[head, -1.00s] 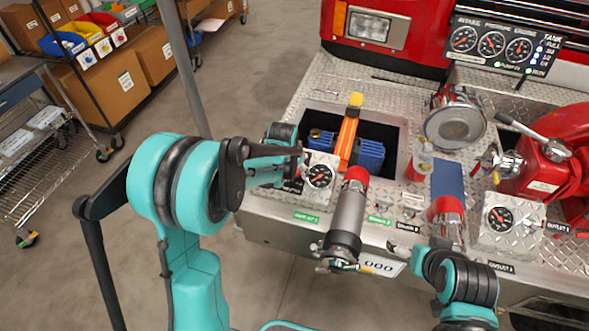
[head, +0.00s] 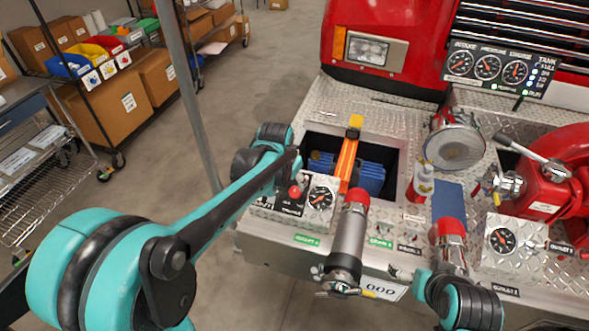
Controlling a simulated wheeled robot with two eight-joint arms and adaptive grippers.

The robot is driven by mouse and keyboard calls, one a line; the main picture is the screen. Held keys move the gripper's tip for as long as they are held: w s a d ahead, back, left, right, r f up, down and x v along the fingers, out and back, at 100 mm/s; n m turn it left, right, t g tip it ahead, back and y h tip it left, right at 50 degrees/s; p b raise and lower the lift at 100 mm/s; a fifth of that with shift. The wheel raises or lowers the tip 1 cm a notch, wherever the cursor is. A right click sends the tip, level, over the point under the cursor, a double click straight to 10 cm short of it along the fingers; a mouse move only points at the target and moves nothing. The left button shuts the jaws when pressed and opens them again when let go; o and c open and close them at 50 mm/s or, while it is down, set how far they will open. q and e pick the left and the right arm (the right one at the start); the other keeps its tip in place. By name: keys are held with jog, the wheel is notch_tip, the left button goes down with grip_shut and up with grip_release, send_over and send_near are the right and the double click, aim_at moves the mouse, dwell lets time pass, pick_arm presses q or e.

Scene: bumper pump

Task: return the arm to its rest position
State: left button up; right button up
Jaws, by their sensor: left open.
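My left arm (head: 215,205) comes in from the lower left, and its teal and black forearm stretches up to the bumper's left edge. My left gripper (head: 292,168) is at its far end, open, mostly hidden behind the forearm and wrist. It is over the left end of the bumper, near a red knob (head: 294,192) and a gauge (head: 320,198); I cannot tell whether it touches anything. No held object shows. My right arm (head: 462,300) is folded at the lower right in front of the bumper, and its gripper does not show.
The bumper's diamond-plate deck (head: 330,95) has an open well with blue folded hose (head: 372,178) and an orange strap (head: 348,160). A grey pole (head: 187,95) and shelves of boxes (head: 115,105) are left. Floor between is clear.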

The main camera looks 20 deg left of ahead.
pick_arm(q)
jog(key=s+r+n+t, duration=0.2)
jog(key=s+n, duration=0.1)
jog(key=s, duration=1.8)
jog(key=shift+n+t, duration=0.4)
jog(key=shift+r, duration=0.1)
dwell(2.6)
